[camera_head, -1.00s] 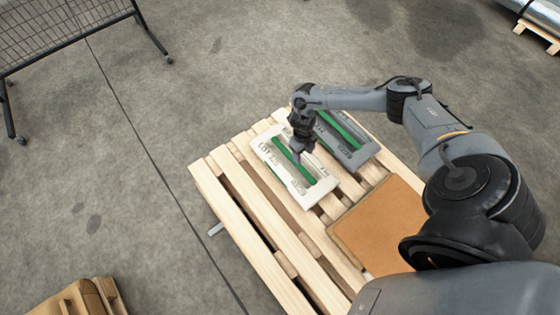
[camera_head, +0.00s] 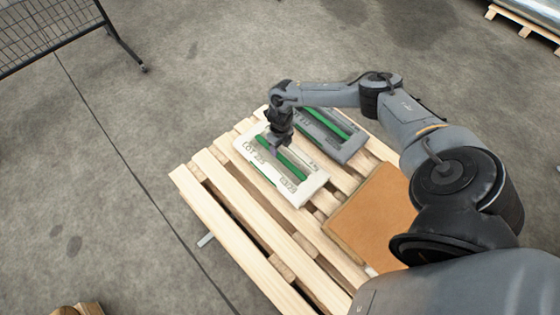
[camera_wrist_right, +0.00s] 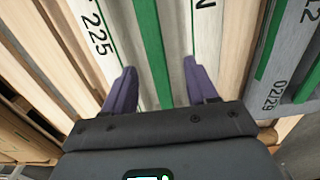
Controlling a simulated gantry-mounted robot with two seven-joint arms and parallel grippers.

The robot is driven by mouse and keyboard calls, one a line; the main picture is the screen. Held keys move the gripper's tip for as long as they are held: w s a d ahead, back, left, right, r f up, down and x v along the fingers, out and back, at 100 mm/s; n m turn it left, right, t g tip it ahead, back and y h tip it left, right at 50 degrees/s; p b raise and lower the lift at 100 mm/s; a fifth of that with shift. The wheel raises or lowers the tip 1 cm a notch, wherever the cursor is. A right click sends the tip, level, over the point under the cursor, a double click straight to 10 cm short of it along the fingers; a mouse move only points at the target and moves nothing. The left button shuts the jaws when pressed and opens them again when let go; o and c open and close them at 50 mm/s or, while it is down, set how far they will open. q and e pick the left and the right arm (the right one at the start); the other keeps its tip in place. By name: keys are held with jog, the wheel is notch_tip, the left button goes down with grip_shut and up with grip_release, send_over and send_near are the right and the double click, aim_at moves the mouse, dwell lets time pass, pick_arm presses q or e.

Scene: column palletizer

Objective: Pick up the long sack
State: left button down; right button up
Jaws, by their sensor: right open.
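A long flat sack (camera_head: 305,188), white with a green stripe and printed lettering "LOT 225", lies on the wooden pallet (camera_head: 232,223). A similar grey sack (camera_head: 345,152) with a green stripe lies beside it. My right gripper (camera_head: 277,145) is over the far part of the white sack and hides some of it. In the right wrist view, its two purple fingers are apart (camera_wrist_right: 158,82), one on each side of the green stripe (camera_wrist_right: 150,45), with nothing between them. I cannot tell whether the fingertips touch the sack. My left gripper is not in view.
A flat brown item (camera_head: 370,215) lies on the pallet's right side, close to my right arm. A wire-mesh rack (camera_head: 45,30) stands at the upper left. Another pallet (camera_head: 525,27) with a grey load is at the upper right.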

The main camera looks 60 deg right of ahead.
aim_at(280, 157)
jog(key=f, duration=0.1)
jog(key=f+b, duration=0.1)
jog(key=f, duration=0.1)
jog(key=a+f+b, duration=0.1)
jog(key=shift+s+f, duration=0.3)
jog(key=shift+f, duration=0.1)
jog(key=shift+d, duration=0.1)
jog(key=shift+c, duration=0.4)
jog(key=c, duration=1)
jog(key=shift+w+r, duration=0.2)
jog(key=shift+r, duration=0.05)
jog(key=shift+s+f, duration=0.1)
